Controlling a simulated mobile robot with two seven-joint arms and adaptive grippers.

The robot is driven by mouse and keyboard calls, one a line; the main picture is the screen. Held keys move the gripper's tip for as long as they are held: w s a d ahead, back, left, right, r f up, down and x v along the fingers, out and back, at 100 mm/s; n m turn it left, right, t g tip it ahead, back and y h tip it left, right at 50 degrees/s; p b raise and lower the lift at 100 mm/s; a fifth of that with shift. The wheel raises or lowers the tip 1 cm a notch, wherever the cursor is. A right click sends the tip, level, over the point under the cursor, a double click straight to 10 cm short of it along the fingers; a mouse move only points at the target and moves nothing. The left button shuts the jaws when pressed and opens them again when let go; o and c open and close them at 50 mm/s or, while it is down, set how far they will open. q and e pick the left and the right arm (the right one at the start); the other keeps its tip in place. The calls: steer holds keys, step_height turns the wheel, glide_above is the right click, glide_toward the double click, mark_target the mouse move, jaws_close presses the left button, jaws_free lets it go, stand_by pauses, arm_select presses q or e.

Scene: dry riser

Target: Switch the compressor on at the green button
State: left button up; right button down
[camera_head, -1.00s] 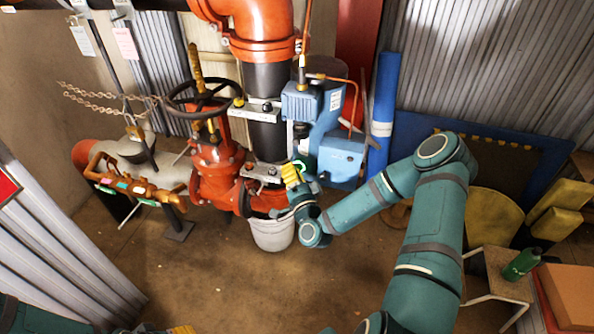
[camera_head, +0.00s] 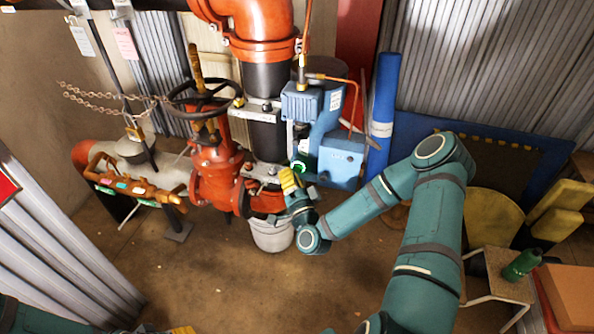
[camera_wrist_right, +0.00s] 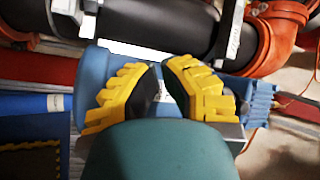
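The blue compressor (camera_head: 341,155) stands beside the black riser pipe in the head view. A bright green spot, the green button (camera_head: 299,167), shows on its left side, just above my right gripper. My right gripper (camera_head: 288,180) has its yellow fingers close together and empty, near the button; a small gap seems to lie between them and the button. In the right wrist view the fingers (camera_wrist_right: 164,72) converge in front of the blue compressor body (camera_wrist_right: 252,97); the button is not visible there. Of my left gripper (camera_head: 181,330) only a yellow piece shows at the bottom edge.
A red valve (camera_head: 216,175) with a black handwheel stands left of the riser. A white bucket (camera_head: 272,236) is on the floor below my right gripper. A blue roll (camera_head: 383,100) stands right of the compressor. The floor in front is clear.

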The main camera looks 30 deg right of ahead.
steer(key=shift+s+a, duration=1.6)
steer(key=shift+a, duration=0.3)
steer(key=s+a+f+n+g+y, duration=0.3)
steer(key=a+f+n+g+y, duration=0.7)
steer(key=a, duration=0.5)
steer(key=s+a+f+n+g, duration=0.1)
steer(key=s+a+f+g, duration=0.1)
steer(key=s, duration=0.4)
steer(key=s+a+f+n+g+h, duration=0.1)
steer(key=s+a+f+n+g, duration=0.1)
steer(key=s+g, duration=0.4)
steer(key=shift+s+f, duration=0.45)
steer(key=shift+f, duration=0.45)
steer(key=shift+d, duration=0.15)
